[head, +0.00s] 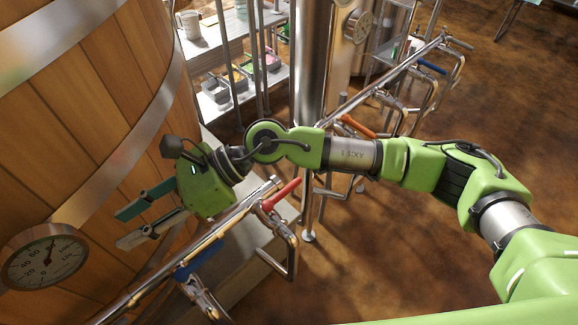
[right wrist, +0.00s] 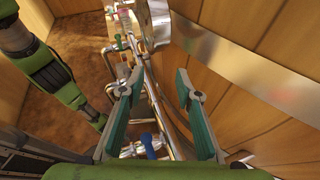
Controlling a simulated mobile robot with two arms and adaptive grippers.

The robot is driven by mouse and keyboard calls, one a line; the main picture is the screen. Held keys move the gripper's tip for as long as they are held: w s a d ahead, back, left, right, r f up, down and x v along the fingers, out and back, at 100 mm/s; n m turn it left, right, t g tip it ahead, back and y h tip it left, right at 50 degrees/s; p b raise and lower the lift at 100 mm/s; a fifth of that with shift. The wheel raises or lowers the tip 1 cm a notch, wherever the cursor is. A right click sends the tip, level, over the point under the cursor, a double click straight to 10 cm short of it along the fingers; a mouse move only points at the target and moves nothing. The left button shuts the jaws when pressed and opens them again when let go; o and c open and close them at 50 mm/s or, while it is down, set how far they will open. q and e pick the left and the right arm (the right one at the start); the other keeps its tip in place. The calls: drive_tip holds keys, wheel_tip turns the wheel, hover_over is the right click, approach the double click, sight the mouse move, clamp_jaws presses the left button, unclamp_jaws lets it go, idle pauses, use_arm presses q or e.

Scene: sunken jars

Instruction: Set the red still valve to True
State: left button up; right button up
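The red valve handle (head: 283,194) sits on a steel pipe (head: 235,215) near the middle of the head view. It points up and to the right, roughly along the pipe. My right gripper (head: 121,228) is to the left of the handle, close to the wooden vat, with its fingers pointing left, away from the handle. Its two teal-padded fingers are apart with nothing between them. The right wrist view also shows the open fingers (right wrist: 157,86); I cannot pick out the red still valve there with certainty. My left gripper is not in view.
A large wooden vat (head: 85,110) with steel bands and a dial gauge (head: 45,258) fills the left. A blue handle (head: 200,258) is nearer on the pipe; an orange handle (head: 357,126) is farther right. Shelves with trays (head: 215,90) stand behind. Brown floor (head: 380,260) is open at right.

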drive_tip(key=w+d+f+n+t+h, duration=0.25)
drive_tip(key=w+d+f+h, duration=0.35)
drive_tip(key=d+f, duration=0.3)
drive_tip(key=n+t+h, duration=0.2)
drive_tip(key=t+h, duration=0.1)
drive_tip(key=h, duration=0.4)
hover_over(289, 186)
drive_tip(key=shift+d+f+g, duration=0.1)
drive_tip(key=shift+f+g, duration=0.15)
drive_tip(key=shift+f, duration=0.6)
wheel_tip(289, 186, down, 6)
drive_tip(key=shift+r+b, duration=0.25)
drive_tip(key=shift+b, duration=0.75)
drive_tip(key=shift+r, duration=0.3)
drive_tip(key=shift+f+b, duration=1.25)
drive_tip(key=shift+f, duration=0.2)
drive_tip(key=shift+c, duration=0.3)
